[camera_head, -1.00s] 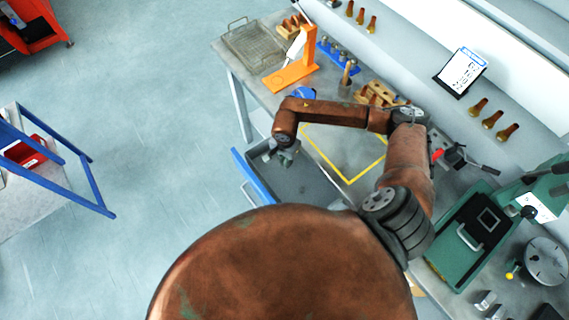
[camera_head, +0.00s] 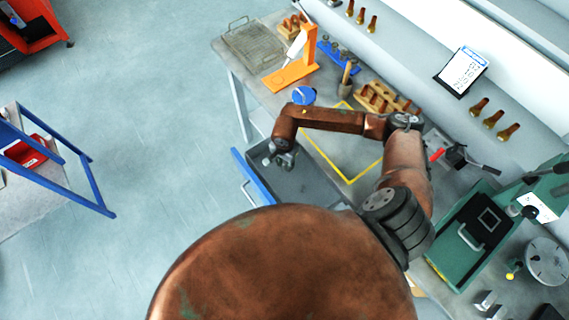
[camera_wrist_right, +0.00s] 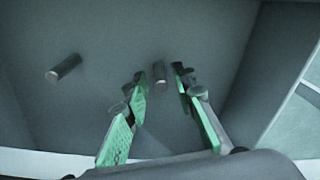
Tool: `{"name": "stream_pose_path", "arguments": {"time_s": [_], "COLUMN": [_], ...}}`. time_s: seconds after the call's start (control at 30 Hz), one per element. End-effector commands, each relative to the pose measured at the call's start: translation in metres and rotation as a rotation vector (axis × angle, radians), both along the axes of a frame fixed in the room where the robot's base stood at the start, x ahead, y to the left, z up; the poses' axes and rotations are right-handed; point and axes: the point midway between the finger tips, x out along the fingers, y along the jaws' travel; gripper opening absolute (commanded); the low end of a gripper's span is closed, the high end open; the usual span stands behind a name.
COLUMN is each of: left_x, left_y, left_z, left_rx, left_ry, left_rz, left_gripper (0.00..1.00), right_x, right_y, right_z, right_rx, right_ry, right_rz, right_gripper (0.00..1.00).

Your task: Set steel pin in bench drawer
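The bench drawer (camera_head: 312,183) is pulled open, with a blue front (camera_head: 252,177) and a grey inside. My right gripper (camera_head: 284,163) hangs over the drawer near its blue front. In the right wrist view this gripper (camera_wrist_right: 162,82) points down into the drawer with its green-padded fingers apart. A small steel pin (camera_wrist_right: 160,73) shows between the fingertips, with a gap on each side. A second steel pin (camera_wrist_right: 63,67) lies on the drawer floor to the left. Whether the middle pin rests on the floor is hard to tell. My left gripper is not in view.
The bench top above the drawer has a yellow outlined area (camera_head: 352,180). An orange stand (camera_head: 291,73), a wire basket (camera_head: 254,45), a wooden block (camera_head: 384,99) and a green machine (camera_head: 466,240) stand on the bench. Open floor lies left of the drawer.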

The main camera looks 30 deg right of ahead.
Motion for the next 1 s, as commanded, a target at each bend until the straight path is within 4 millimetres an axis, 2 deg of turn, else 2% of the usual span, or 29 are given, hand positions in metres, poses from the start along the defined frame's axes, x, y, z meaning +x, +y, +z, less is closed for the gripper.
{"name": "stream_pose_path", "arguments": {"time_s": [0.3,0.43,0.57,0.8,1.0], "left_x": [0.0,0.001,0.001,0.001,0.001], "left_y": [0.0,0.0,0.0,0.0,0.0], "left_z": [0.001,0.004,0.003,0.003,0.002], "left_rx": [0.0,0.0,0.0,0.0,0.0], "left_ry": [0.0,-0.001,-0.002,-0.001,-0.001], "left_rz": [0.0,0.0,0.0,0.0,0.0], "left_gripper": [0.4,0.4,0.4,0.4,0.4], "right_x": [0.0,0.001,0.0,-0.002,-0.004], "right_y": [0.0,0.0,0.001,0.002,0.004], "right_z": [0.001,0.01,0.032,0.083,0.113], "right_rx": [0.0,0.0,-0.001,-0.001,0.0], "right_ry": [0.0,-0.002,-0.005,-0.004,-0.001], "right_rz": [0.0,0.001,0.003,0.001,0.0], "right_gripper": [0.28,0.28,0.28,0.28,0.28]}}
